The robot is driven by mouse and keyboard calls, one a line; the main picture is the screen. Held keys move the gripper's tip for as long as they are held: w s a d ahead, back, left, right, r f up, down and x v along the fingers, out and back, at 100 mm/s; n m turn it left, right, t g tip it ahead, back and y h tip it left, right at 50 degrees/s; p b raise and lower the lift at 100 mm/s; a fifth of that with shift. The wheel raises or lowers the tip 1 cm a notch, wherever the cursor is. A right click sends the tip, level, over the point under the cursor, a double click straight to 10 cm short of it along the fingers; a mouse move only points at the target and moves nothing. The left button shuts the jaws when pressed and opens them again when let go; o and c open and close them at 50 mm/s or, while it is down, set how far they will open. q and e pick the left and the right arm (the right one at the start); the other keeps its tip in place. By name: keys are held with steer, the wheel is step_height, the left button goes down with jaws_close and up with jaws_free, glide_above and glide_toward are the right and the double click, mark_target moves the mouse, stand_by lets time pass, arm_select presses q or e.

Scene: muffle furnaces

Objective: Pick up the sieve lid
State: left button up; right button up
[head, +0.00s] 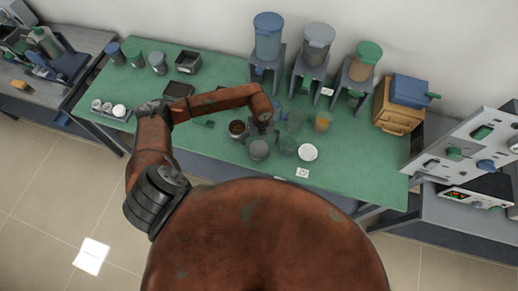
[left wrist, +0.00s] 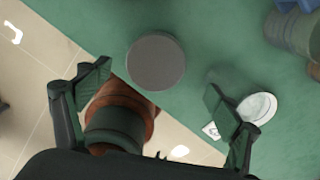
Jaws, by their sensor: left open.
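A round grey piece (head: 259,150), which I take to be the sieve lid, is near the front edge of the green table in the head view. In the left wrist view the same grey disc (left wrist: 156,60) shows from above, with a plain flat top. My left gripper (head: 262,130) is over the table just behind it. In the left wrist view my left gripper (left wrist: 157,80) has its fingers wide apart, with nothing between them, and the disc is ahead, between their lines. Its height above the disc is hard to tell. My right gripper is not in view.
A white dish (head: 308,152) lies to the right; it also shows by the right finger in the left wrist view (left wrist: 257,108). A dark-filled cup (head: 237,128) and clear vessels stand close by. Canisters on stands (head: 318,45) line the back. The front right tabletop is clear.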

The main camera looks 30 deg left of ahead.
mark_target(259, 149)
arm_select(q)
steer(key=shift+s+a+f+p, duration=0.15)
steer(key=shift+f+p, duration=0.2)
steer(key=shift+f, duration=1)
steer(key=shift+s+a+f+p, duration=0.1)
steer(key=shift+f+p, duration=0.25)
steer(key=shift+f, duration=0.95)
steer(key=c, duration=1.3)
